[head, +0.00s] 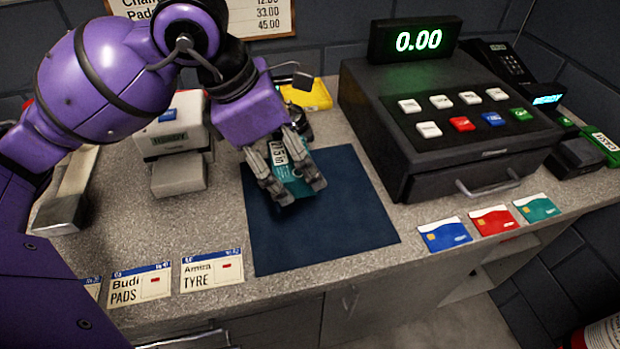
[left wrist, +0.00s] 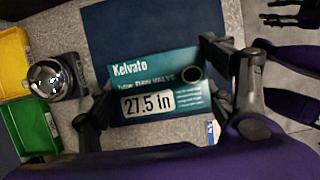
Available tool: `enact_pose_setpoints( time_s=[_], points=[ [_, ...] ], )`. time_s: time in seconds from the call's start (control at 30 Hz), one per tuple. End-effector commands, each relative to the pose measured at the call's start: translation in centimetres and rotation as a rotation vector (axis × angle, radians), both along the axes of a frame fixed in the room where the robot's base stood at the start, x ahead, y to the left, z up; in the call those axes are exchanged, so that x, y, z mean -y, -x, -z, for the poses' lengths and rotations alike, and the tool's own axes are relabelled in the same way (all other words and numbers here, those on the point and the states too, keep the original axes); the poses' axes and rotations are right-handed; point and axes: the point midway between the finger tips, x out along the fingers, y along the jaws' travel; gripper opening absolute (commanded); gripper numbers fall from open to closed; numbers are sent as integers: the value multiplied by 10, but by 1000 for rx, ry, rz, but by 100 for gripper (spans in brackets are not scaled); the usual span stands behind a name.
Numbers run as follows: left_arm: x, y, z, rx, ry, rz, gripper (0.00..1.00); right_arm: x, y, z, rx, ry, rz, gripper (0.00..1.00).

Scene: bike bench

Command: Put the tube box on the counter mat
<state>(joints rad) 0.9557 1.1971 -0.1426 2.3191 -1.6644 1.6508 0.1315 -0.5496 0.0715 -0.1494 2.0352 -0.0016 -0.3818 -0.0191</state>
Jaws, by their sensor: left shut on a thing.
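The tube box (head: 289,168) is a teal box with a white label. In the left wrist view the tube box (left wrist: 158,84) reads "Kelvato" and "27.5 in". My left gripper (head: 292,180) is shut on it, with a finger on either side. The counter mat (head: 325,225) is a dark blue rectangle on the counter; it also shows in the left wrist view (left wrist: 150,28). The box is over the upper left part of the mat. I cannot tell whether its underside touches the mat.
A black cash register (head: 450,110) stands right of the mat, with blue, red and teal cards (head: 494,221) in front. Labelled cards (head: 211,270) lie at the front edge. A yellow tray (head: 308,94) is behind.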

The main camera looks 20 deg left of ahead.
Motion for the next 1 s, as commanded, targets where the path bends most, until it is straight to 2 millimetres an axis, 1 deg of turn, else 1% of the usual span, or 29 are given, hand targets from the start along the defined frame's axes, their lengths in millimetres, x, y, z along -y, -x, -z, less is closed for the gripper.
enact_pose_setpoints(
  time_s=[0.03, 0.1, 0.2, 0.37, 0.43, 0.5, 0.6, 0.7, 0.9, 1.0],
  points=[
    [7, -4, 11, -4, 3, 3, 44, 0, -1, 0, 2, 0, 0, 40],
    [13, -12, 22, -5, 3, 2, 44, 0, -2, 0, 4, 0, -2, 40],
    [18, -18, 33, -4, 1, 2, 44, -1, -4, -1, 6, -1, -2, 40],
    [23, -24, 42, -2, 2, 1, 44, -1, -5, -1, 8, -1, -2, 40],
    [28, -28, 50, -4, 1, 2, 44, -1, -5, -1, 9, -1, -2, 40],
    [26, -27, 63, -5, 0, 1, 44, -1, -5, 0, 8, -1, -2, 40],
    [26, -27, 75, -4, 0, 0, 44, -1, -5, 0, 7, -1, -3, 40],
    [26, -27, 78, -1, -1, 1, 44, -1, -4, 0, 6, -1, -3, 40],
    [26, -27, 78, 0, -1, 1, 44, -1, -4, 0, 6, -1, -3, 40],
    [26, -27, 81, -2, -1, 0, 44, -1, -3, 3, 3, 0, -4, 40]
  ],
)
